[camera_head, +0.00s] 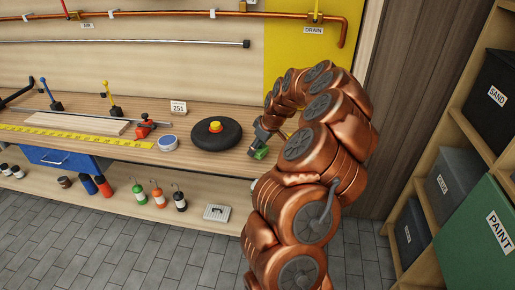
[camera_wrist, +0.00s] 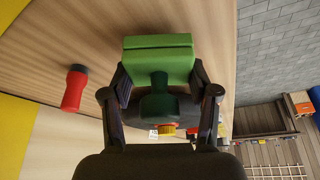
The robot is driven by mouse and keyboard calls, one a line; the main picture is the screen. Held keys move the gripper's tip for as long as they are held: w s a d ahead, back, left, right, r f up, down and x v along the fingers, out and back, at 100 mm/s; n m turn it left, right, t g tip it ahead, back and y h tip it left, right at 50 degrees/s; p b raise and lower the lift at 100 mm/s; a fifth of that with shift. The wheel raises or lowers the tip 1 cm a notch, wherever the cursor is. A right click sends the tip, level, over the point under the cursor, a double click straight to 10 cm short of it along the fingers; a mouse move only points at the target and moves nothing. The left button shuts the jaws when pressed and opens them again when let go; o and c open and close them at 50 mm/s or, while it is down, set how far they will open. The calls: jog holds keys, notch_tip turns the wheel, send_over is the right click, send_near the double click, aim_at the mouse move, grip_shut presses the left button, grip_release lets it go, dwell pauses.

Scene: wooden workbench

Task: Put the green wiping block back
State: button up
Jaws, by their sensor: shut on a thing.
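The green wiping block (camera_head: 261,153) is near the right end of the wooden workbench (camera_head: 185,118), right of a black round disc. My gripper (camera_head: 263,139) is shut on it from above. In the wrist view the block (camera_wrist: 158,62) sits across the tips of my gripper (camera_wrist: 160,92), with a dark green grip part between the two fingers. Whether the block touches the bench top is not clear. My arm hides part of the bench's right end.
The black disc (camera_head: 206,141) with a yellow and red knob stands close to the left. A round tin (camera_head: 168,142), a red tool (camera_head: 143,130) and a yellow tape (camera_head: 75,137) lie further left. A red bottle (camera_wrist: 74,90) shows in the wrist view. Shelves with bins (camera_head: 497,92) stand right.

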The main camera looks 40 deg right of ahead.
jog(key=shift+f, duration=0.7)
jog(key=shift+f, duration=0.2)
jog(key=o, duration=1.6)
jog(key=shift+c, duration=0.2)
jog(key=shift+r, duration=0.15)
jog(key=shift+r, duration=0.2)
jog(key=b+v, duration=0.2)
jog(key=v, duration=0.9)
jog(key=shift+r, duration=0.4)
